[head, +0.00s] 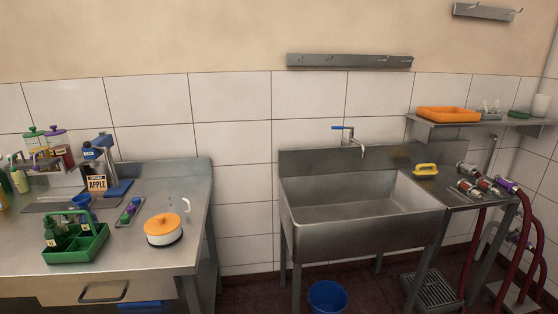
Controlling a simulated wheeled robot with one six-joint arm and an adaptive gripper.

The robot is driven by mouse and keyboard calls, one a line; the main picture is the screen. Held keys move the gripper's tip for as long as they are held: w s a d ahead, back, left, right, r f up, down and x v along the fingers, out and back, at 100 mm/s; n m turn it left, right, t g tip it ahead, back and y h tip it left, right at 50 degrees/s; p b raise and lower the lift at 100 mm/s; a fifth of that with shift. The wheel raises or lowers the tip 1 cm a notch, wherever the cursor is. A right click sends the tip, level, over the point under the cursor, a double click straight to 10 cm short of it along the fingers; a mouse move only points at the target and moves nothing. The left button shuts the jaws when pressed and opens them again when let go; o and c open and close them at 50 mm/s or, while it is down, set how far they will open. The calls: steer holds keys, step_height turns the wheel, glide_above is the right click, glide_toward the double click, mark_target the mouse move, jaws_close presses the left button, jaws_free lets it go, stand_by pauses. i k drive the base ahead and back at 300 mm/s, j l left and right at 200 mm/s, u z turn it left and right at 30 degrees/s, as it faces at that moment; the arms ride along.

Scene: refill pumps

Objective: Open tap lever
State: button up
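The tap (355,141) is a metal spout on the wall above the sink's back ledge. Its blue lever (341,128) points left from the top of the tap. No stream of water is clearly visible below the spout. The steel sink (362,216) stands on legs under the tap, and its basin looks empty. My gripper is not in view.
A steel counter (150,205) with a green caddy (75,243), a white and orange pot (163,230) and bottles is at left. A blue bucket (327,297) stands under the sink. Red hoses (474,245) hang at right. A yellow-handled brush (426,169) lies right of the basin.

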mark_target(351, 128)
steer(key=i+z, duration=0.1)
steer(key=i, duration=0.35)
steer(key=i+j+z, duration=0.15)
steer(key=i, duration=0.3)
steer(key=i+j+z, duration=0.1)
steer(key=i, duration=0.35)
